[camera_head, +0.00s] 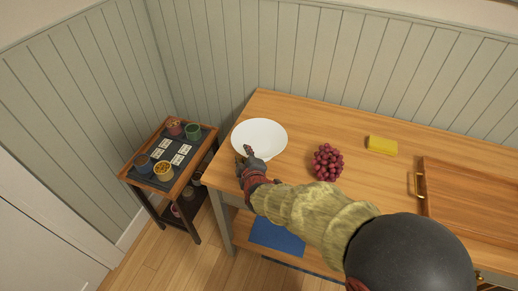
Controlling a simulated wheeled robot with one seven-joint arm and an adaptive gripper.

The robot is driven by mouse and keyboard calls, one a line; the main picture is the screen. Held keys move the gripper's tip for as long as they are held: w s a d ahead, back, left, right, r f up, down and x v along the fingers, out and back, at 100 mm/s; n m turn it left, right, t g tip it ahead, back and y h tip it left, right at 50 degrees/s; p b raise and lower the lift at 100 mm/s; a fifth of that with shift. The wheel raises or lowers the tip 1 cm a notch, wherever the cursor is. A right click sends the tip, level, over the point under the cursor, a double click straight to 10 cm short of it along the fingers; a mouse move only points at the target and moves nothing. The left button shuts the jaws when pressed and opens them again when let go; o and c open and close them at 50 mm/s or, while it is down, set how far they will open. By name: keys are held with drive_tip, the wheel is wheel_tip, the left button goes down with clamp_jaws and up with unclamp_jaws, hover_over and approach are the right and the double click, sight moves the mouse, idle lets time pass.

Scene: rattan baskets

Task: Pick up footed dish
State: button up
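The footed dish looks like the wide white bowl (262,134) on the left end of the wooden table; its foot is hidden from this high angle. My gripper (245,157) is at the bowl's near left rim, with a dark fingertip overlapping the rim in the picture. I cannot tell whether the fingers touch the bowl or close on it. My arm reaches in from the lower right.
A bunch of red grapes (327,162) lies right of the bowl. A yellow block (382,145) and a wooden tray with a brass handle (470,200) are farther right. A small dark side table (150,182) with several cups stands left. Panelled walls are behind.

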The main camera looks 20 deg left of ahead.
drive_tip(key=shift+w+a+f, duration=0.15)
drive_tip(key=shift+w+a, duration=0.05)
drive_tip(key=shift+w, duration=0.15)
drive_tip(key=shift+c, duration=0.6)
clamp_jaws()
drive_tip(key=shift+r, duration=0.25)
